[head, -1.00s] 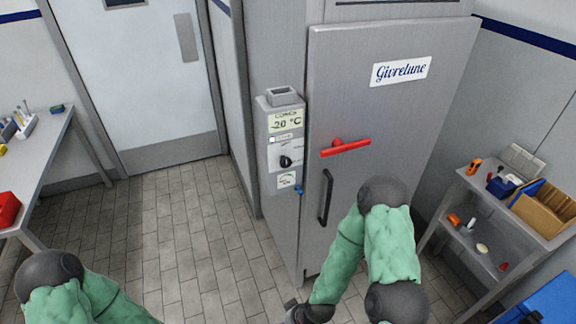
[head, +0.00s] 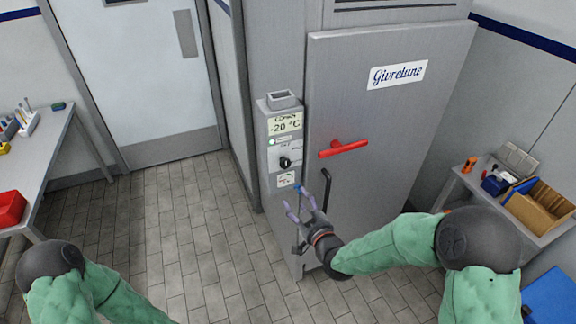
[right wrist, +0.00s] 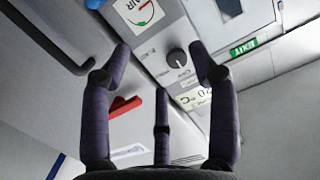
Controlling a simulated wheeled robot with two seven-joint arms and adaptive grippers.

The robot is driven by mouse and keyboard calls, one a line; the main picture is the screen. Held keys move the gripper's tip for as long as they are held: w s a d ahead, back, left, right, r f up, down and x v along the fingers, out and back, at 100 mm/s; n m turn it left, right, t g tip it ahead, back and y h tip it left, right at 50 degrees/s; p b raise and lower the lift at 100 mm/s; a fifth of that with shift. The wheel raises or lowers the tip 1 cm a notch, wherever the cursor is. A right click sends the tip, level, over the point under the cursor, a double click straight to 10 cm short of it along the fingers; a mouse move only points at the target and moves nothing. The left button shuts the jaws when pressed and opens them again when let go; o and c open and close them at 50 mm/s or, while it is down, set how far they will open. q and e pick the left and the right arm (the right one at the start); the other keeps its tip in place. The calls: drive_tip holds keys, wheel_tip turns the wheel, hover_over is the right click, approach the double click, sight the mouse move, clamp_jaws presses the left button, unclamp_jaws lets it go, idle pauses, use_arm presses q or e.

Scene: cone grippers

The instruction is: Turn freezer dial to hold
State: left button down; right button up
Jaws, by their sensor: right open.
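The freezer dial (head: 285,161) is a small black knob on the grey control panel (head: 269,170) at the freezer's left edge, below a display reading -20 °C. Its markings are too small to read. In the right wrist view the dial (right wrist: 177,58) shows between and beyond the fingertips, with a white line on it. My right gripper (head: 306,194) is open and empty, with its purple fingers spread. It is below and right of the dial in the head view, apart from it. My left gripper is out of view; only the left arm shows at lower left.
The freezer door has a red lever (head: 343,149) and a black vertical handle (head: 326,190), close to my right gripper. A round gauge (right wrist: 139,11) sits by the dial. A cluttered shelf (head: 455,185) stands at right, a bench (head: 50,150) at left. The tiled floor is clear.

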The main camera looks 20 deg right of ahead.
drive_tip(key=t, duration=0.2)
approach(286, 165)
drive_tip(key=s, duration=0.2)
drive_tip(key=shift+n, duration=0.3)
drive_tip(key=w, duration=1)
drive_tip(key=shift+w+a+r, duration=0.15)
drive_tip(key=shift+w+a, duration=0.1)
drive_tip(key=shift+a, duration=0.15)
drive_tip(key=c, duration=1.1)
